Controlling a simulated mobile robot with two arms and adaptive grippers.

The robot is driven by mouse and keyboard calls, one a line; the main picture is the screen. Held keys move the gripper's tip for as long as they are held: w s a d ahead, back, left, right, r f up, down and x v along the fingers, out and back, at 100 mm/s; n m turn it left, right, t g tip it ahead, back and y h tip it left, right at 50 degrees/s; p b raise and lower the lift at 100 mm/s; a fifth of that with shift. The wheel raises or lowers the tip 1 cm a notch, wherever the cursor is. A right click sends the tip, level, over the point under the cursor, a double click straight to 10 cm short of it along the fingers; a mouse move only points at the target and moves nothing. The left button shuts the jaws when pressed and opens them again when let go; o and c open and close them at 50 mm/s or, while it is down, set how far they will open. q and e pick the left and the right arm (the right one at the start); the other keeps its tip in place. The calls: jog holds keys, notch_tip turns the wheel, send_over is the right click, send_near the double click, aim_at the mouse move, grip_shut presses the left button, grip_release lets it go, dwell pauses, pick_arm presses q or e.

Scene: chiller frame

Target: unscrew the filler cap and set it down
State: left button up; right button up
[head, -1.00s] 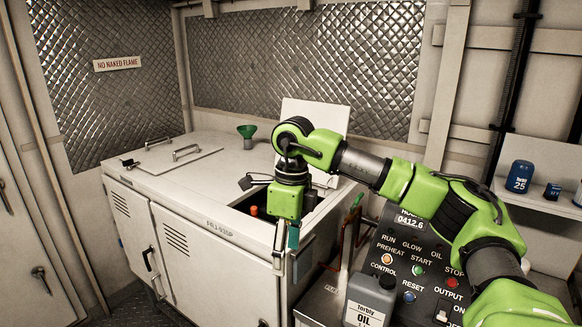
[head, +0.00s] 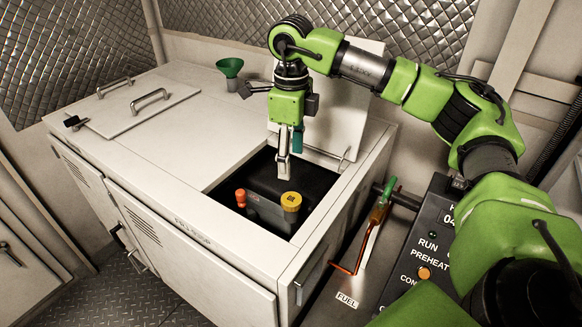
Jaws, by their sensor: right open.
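The filler cap (head: 291,201) is round and yellow, with a dark mark on top. It sits on a dark filler neck inside the open hatch of the white cabinet. My right gripper (head: 283,172) points down over the hatch opening, just behind and above the cap in the head view. Its fingers are open and empty, and they look clear of the cap, though the exact gap is hard to judge. My left gripper is not in view.
An orange-red knob (head: 240,198) stands left of the cap. The raised hatch lid (head: 345,112) is behind my gripper. A green funnel (head: 230,68) stands on the white cabinet top (head: 165,140), which has free room. A control panel (head: 425,235) is at right.

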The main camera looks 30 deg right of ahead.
aim_at(292, 199)
jog(key=f, duration=0.1)
jog(key=f+p, duration=0.1)
jog(key=f, duration=0.2)
jog(key=shift+s+d+f, duration=0.1)
jog(key=shift+s+f, duration=0.2)
jog(key=shift+f, duration=0.1)
jog(key=f+p, duration=0.1)
jog(key=f, duration=0.2)
jog(key=f+p, duration=0.1)
jog(key=f, duration=0.2)
jog(key=shift+w+f, duration=0.2)
jog(key=shift+f, duration=0.2)
jog(key=shift+f+p, duration=0.3)
jog(key=shift+f, duration=0.2)
jog(key=c, duration=1.1)
jog(key=o, duration=0.9)
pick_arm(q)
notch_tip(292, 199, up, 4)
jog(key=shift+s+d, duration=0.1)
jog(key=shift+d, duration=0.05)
pick_arm(e)
jog(key=shift+o, duration=0.2)
